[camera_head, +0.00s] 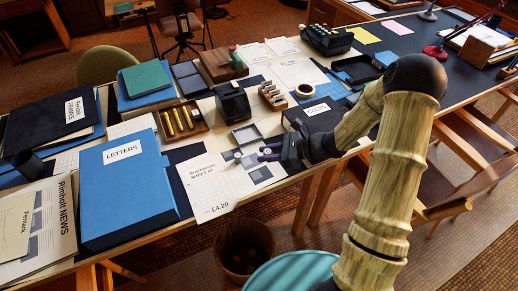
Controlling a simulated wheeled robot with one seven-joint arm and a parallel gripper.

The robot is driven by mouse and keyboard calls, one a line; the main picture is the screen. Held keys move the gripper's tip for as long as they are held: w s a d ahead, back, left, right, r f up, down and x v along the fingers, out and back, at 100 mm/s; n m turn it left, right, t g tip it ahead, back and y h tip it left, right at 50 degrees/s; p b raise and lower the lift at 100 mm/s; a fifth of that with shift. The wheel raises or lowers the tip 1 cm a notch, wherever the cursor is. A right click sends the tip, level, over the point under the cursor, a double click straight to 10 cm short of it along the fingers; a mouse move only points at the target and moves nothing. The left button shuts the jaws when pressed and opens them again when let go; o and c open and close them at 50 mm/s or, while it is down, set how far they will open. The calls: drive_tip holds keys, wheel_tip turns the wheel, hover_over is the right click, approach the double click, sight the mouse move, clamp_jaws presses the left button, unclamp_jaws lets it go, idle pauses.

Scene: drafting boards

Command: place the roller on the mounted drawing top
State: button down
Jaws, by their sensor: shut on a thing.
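My gripper (268,153) is low over the long desk, at its front edge, just right of the printed sheet marked SHEET 47 (207,190). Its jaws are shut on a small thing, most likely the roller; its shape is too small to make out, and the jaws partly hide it. A small pale upright piece (238,158) shows just left of the jaw tips; I cannot tell whether it touches them. I cannot tell for sure which flat surface is the mounted drawing top.
A blue LETTERS box (123,188) stands left of the sheet. A shallow grey tray (247,134), a black block (233,102) and a COSTS box (315,113) stand behind and right of my gripper. A waste basket (243,247) is on the floor below. Chairs flank the desk.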

drive_tip(key=d+m+t+p, duration=0.1)
drive_tip(key=d+p, duration=0.1)
drive_tip(key=d+f+t+p, duration=0.1)
drive_tip(key=p, duration=0.1)
drive_tip(key=s+d+f+m+p, duration=0.1)
drive_tip(key=d+p, duration=0.1)
drive_tip(key=shift+d+f+m+t+h, duration=0.25)
drive_tip(key=shift+d+m+t+h, duration=0.05)
drive_tip(key=shift+t, duration=0.1)
drive_tip(key=s+d+f+p, duration=0.1)
drive_tip(key=s+d+f+m+t+h+p, duration=0.1)
drive_tip(key=f+p, duration=0.1)
drive_tip(key=s+d+f+m+t+p, duration=0.1)
drive_tip(key=d, duration=0.1)
drive_tip(key=shift+s+f+h, duration=0.25)
drive_tip(key=shift+f+h, duration=0.1)
drive_tip(key=shift+h, duration=0.05)
